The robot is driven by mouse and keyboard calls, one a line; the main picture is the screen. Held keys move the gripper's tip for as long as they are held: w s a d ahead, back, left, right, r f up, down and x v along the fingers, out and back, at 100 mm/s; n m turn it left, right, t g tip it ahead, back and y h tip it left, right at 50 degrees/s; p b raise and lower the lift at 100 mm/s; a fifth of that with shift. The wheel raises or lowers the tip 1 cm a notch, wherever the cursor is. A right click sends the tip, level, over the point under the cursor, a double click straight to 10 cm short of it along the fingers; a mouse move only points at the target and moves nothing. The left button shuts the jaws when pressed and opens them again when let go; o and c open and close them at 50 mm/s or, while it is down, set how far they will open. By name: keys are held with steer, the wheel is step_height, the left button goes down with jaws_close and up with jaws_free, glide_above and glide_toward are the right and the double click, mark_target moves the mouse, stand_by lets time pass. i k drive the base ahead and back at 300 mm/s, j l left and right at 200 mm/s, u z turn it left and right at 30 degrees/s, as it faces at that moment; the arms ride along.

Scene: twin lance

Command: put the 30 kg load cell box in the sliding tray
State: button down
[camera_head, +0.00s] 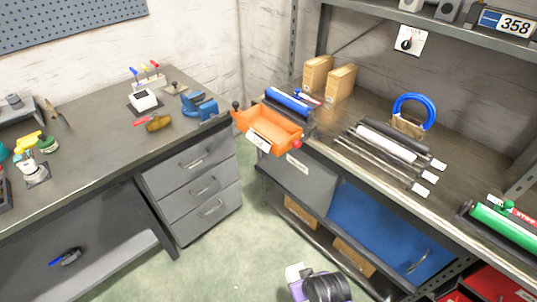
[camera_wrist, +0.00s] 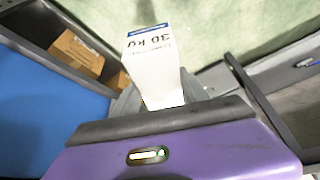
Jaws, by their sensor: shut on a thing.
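The 30 kg load cell box (camera_wrist: 152,50) is white with a blue stripe and "30 kg" print. It sticks out ahead of my purple gripper (camera_wrist: 150,108) in the wrist view. My gripper is shut on it; the fingertips are hardly visible. In the head view, the box (camera_head: 293,270) shows as a small white piece beside my gripper (camera_head: 297,284), low over the green floor. The orange sliding tray (camera_head: 275,124) juts from the left end of the right-hand bench, above and left of my gripper. It looks empty, with a white label on its front.
The right-hand bench (camera_head: 318,136) holds a blue roll, rods and cardboard boxes. Below it are a grey panel (camera_head: 300,182) and a blue panel (camera_head: 375,235). A grey drawer unit (camera_head: 195,190) stands left of the tray. The floor (camera_head: 235,255) between the benches is clear.

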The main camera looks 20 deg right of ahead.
mark_target(268, 133)
steer(key=i+j+z, duration=0.1)
steer(key=i+j, duration=0.3)
steer(key=i+j+z, duration=0.15)
steer(key=i+j, duration=0.3)
steer(key=i+j+z, duration=0.1)
steer(key=i+j, duration=0.25)
steer(key=j, duration=0.3)
